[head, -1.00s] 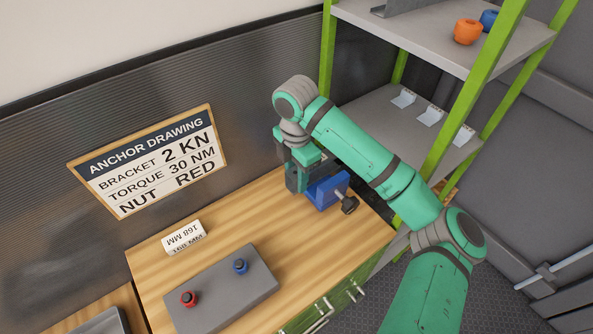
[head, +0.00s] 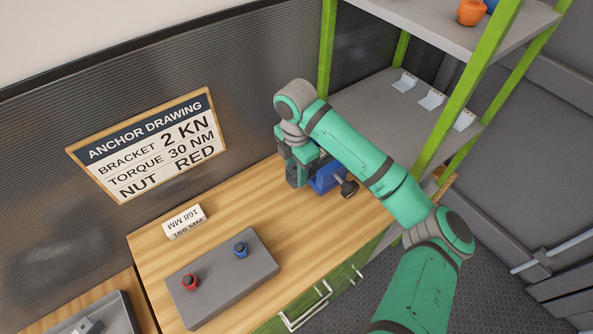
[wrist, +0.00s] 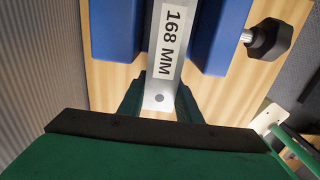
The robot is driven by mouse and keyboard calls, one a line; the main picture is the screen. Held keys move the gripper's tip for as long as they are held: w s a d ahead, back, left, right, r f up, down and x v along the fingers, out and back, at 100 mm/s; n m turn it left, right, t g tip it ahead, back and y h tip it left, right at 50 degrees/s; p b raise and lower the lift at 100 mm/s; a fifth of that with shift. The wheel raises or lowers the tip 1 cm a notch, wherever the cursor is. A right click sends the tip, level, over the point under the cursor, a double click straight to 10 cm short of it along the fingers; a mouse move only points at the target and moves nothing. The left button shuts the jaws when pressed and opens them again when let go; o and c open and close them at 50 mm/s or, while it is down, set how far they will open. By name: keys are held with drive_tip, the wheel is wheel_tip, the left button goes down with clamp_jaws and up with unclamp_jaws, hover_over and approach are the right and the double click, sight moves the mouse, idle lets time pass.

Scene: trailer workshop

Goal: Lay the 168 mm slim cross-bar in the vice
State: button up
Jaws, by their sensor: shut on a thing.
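The slim cross-bar (wrist: 159,88) is a pale metal bar with a "168 MM" label and a hole near its near end. My gripper (wrist: 160,103) is shut on that near end, one green finger on each side. In the wrist view the bar runs away between the two blue jaws of the vice (wrist: 216,38). Whether it rests on the vice or hangs above it I cannot tell. In the head view my gripper (head: 297,172) is beside the blue vice (head: 325,179), at the bench's far right end, and hides part of it. The bar is not discernible there.
A white "168 MM" marker (head: 184,221) stands on the wooden bench (head: 240,209). A grey block (head: 222,280) carries a red knob (head: 190,282) and a blue knob (head: 240,249). A green-framed shelf (head: 468,75) rises right of the vice. The bench between marker and vice is clear.

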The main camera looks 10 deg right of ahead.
drive_tip(key=o, duration=1.3)
wheel_tip(320, 180, up, 11)
drive_tip(key=shift+f, duration=0.1)
